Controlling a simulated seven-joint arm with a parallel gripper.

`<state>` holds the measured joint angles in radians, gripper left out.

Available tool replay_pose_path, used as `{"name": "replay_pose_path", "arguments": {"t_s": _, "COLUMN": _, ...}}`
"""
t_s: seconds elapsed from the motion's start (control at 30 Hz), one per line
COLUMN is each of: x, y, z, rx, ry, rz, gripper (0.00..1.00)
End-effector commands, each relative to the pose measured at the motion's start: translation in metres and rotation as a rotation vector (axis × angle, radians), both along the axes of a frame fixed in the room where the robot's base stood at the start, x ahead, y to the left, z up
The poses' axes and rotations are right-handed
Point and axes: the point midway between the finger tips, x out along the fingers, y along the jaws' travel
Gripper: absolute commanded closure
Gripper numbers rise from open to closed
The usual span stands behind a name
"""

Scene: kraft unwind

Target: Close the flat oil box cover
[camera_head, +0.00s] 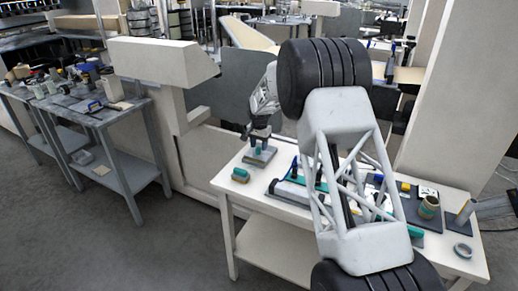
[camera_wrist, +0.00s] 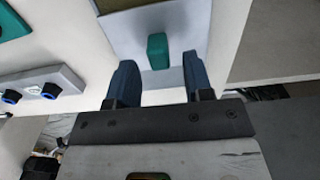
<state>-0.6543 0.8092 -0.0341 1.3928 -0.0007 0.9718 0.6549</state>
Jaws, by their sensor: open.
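A flat grey box (camera_head: 261,157) with a teal knob (camera_head: 258,149) lies at the far-left part of the white table in the head view; I take it as the oil box. In the wrist view a flat grey plate (camera_wrist: 190,22), likely its cover, lies ahead with the teal knob (camera_wrist: 157,50) on it. I cannot tell how far the cover is open. My gripper (camera_wrist: 160,80) is open, with its two blue fingers apart and the knob just ahead, roughly centred between them. In the head view my gripper (camera_head: 260,139) is directly above the box.
A teal-topped piece (camera_head: 240,175) lies near the white table's (camera_head: 228,183) left edge. A grey block with blue-ringed knobs (camera_wrist: 40,90) is left of my fingers. A grey side bench (camera_head: 120,112) stands left.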

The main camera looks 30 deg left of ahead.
Motion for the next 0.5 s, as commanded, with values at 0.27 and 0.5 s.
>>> {"name": "replay_pose_path", "arguments": {"t_s": 0.27, "x": 0.000, "y": 0.000, "z": -0.017, "rx": 0.000, "ry": 0.000, "rz": 0.000, "gripper": 0.53}}
{"name": "replay_pose_path", "arguments": {"t_s": 0.5, "x": 0.000, "y": 0.000, "z": -0.018, "rx": 0.000, "ry": 0.000, "rz": 0.000, "gripper": 0.53}}
